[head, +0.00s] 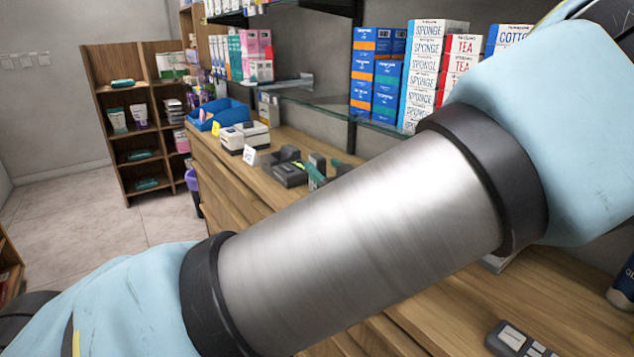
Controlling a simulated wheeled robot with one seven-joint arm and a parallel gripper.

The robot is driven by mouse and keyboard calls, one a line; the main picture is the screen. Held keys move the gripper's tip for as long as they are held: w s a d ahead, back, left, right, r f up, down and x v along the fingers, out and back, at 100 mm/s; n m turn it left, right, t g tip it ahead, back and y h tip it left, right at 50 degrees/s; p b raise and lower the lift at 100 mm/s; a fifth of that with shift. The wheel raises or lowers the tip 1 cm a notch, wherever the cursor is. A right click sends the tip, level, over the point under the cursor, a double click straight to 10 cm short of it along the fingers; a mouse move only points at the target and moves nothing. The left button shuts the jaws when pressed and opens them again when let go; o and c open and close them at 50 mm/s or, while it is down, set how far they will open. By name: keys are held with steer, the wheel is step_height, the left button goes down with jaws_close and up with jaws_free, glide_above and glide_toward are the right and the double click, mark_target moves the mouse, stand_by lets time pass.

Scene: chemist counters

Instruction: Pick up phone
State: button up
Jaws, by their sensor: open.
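My gripper is not in this view; only links of my arm show, crossing from lower left to upper right and hiding much of the counter. I cannot tell for sure which thing is the phone.
The wooden counter (220,165) runs along the wall under a glass shelf (320,104) of stacked boxes. A white machine (247,136) and a blue tray (216,116) stand farther back. A wooden shelf unit (104,98) stands far left. The floor (85,215) is clear.

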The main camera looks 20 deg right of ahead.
steer(key=w+p, duration=0.1)
steer(key=w, duration=0.2)
steer(key=w+p, duration=0.1)
steer(key=w, duration=0.2)
steer(key=shift+a+r, duration=0.1)
steer(key=shift+a, duration=0.1)
steer(key=shift+s, duration=0.1)
jaws_close()
stand_by(1.1)
